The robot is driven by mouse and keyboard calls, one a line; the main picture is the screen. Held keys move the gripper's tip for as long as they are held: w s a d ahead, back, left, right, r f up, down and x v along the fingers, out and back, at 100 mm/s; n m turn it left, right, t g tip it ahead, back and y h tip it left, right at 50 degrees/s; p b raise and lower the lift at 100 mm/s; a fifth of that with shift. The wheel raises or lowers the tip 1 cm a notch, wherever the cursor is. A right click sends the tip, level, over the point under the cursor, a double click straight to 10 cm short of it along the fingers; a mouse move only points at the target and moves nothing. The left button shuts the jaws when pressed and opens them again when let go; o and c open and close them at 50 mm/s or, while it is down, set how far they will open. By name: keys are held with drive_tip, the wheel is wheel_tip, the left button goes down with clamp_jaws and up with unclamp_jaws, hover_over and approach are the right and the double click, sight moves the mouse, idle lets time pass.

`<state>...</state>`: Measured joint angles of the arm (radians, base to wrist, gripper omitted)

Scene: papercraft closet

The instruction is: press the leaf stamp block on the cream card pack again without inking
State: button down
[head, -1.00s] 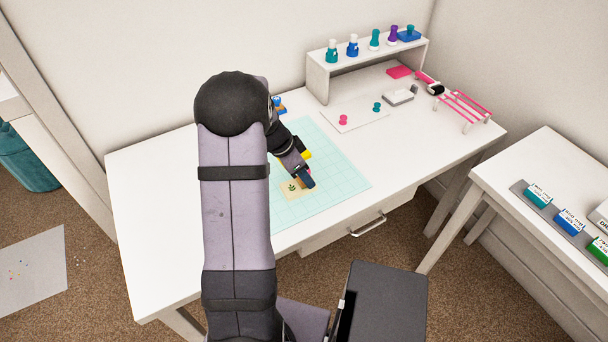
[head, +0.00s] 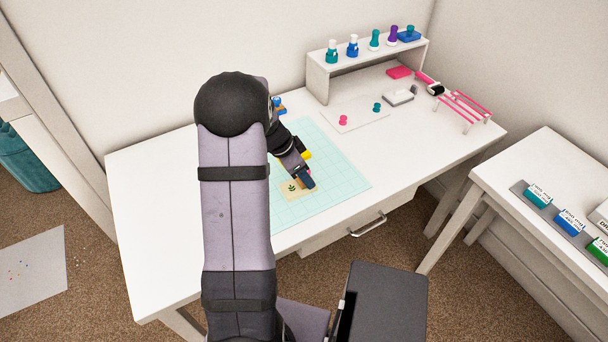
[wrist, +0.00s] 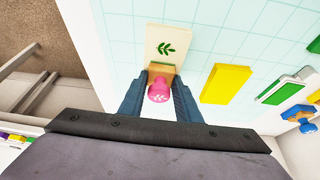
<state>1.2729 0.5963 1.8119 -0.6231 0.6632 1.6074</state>
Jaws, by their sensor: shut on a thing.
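The cream card pack (head: 287,191) lies on the cutting mat, with a dark green leaf print on it. It also shows in the wrist view (wrist: 153,35). My gripper (head: 306,180) is over the card's right end in the head view. In the wrist view, my gripper (wrist: 160,92) is shut on the leaf stamp block (wrist: 161,91), which has a pink handle with a pale leaf mark and a wooden base. The base overlaps the card's near end, beside the print. Its underside is hidden, so I cannot tell whether it touches the card.
The pale teal cutting mat (head: 340,178) has free room around the card. A yellow block (wrist: 226,84) lies near the gripper. A green pad (wrist: 282,90) and a blue-handled stamp (wrist: 299,117) are farther right. A white shelf (head: 318,82) with several bottles stands at the back.

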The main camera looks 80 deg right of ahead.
drive_tip(key=c, duration=2)
unclamp_jaws()
drive_tip(key=shift+s+a+f, duration=0.1)
drive_tip(key=shift+a+f, duration=0.2)
drive_tip(key=shift+f, duration=0.05)
drive_tip(key=c, duration=0.5)
drive_tip(key=shift+o, duration=0.2)
drive_tip(key=shift+r, duration=0.1)
drive_tip(key=shift+d+r+p, duration=0.15)
drive_tip(key=shift+r+p, duration=0.3)
drive_tip(key=shift+r, duration=0.3)
drive_tip(key=shift+d+r+p, duration=0.1)
drive_tip(key=shift+r+p, duration=0.3)
drive_tip(key=shift+r, duration=0.35)
drive_tip(key=shift+r+p, duration=1)
drive_tip(key=shift+r, duration=0.7)
